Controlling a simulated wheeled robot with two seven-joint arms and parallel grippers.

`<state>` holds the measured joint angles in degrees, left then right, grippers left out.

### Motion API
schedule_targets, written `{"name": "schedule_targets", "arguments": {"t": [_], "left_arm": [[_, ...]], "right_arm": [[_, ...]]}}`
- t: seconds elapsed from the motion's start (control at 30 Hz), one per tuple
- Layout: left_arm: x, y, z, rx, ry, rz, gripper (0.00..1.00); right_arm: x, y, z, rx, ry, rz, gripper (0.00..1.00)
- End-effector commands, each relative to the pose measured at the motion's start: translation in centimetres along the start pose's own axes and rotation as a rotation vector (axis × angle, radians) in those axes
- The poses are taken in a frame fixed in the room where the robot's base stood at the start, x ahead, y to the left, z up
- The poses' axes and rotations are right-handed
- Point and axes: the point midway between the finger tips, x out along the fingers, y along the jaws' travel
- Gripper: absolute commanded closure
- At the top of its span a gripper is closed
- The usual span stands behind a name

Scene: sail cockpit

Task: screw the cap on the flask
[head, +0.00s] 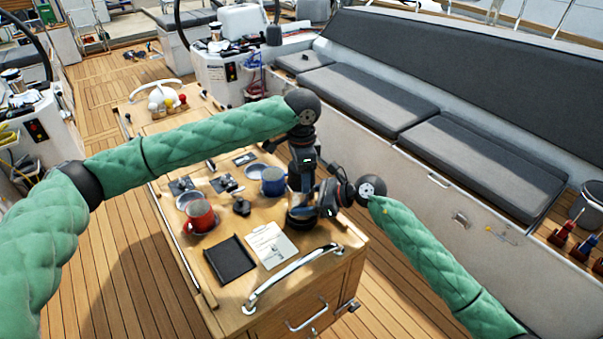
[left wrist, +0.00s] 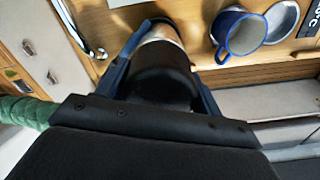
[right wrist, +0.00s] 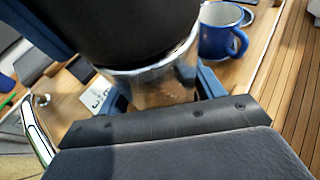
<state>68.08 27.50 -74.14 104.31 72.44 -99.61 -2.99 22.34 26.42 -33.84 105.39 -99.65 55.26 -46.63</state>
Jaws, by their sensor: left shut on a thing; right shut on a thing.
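The flask (right wrist: 155,82) has a shiny metal body, and my right gripper (head: 322,207) is shut around it from the side. The black cap (left wrist: 162,75) is between the fingers of my left gripper (head: 303,188), which comes down from above and is shut on it. In the right wrist view the cap (right wrist: 130,28) sits directly over the top of the flask, in line with it and seemingly touching. The flask rim (left wrist: 160,33) also shows past the cap in the left wrist view. Whether the threads are engaged cannot be seen. In the head view the grippers mostly hide both things.
The wooden cockpit table (head: 215,288) carries a red mug (head: 200,216), a blue mug (head: 272,181), a black tablet (head: 230,260) and a paper sheet (head: 272,244). A metal rail (head: 290,278) runs along its near edge. A cushioned bench (head: 470,160) stands at the right.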

Motion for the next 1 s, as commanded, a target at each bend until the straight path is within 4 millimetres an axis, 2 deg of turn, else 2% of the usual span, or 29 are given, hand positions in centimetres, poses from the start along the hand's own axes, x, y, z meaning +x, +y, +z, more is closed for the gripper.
{"name": "schedule_targets", "arguments": {"t": [0.6,0.67,0.8,0.83,0.93,1.0], "left_arm": [[0.0,-0.25,0.12,0.861,-0.003,-0.002,0.61],[0.0,-0.26,0.13,0.928,-0.003,-0.003,0.61],[0.01,-0.27,0.13,0.916,-0.003,-0.003,0.61],[0.0,-0.28,0.13,0.916,-0.003,-0.003,0.3],[0.0,-0.23,0.09,0.916,-0.002,-0.003,0.12],[0.02,-0.19,0.07,0.916,-0.002,-0.002,0.12]], "right_arm": [[-0.05,0.04,-0.02,-0.002,0.001,0.001,0.97],[-0.04,0.05,-0.02,-0.002,0.001,0.001,0.97],[-0.04,0.06,-0.02,-0.002,0.001,0.001,0.97],[-0.04,0.06,-0.02,-0.002,0.001,0.001,0.97],[-0.03,0.06,-0.02,-0.002,0.001,0.001,0.97],[-0.02,0.05,-0.02,-0.002,0.001,0.001,0.97]]}}
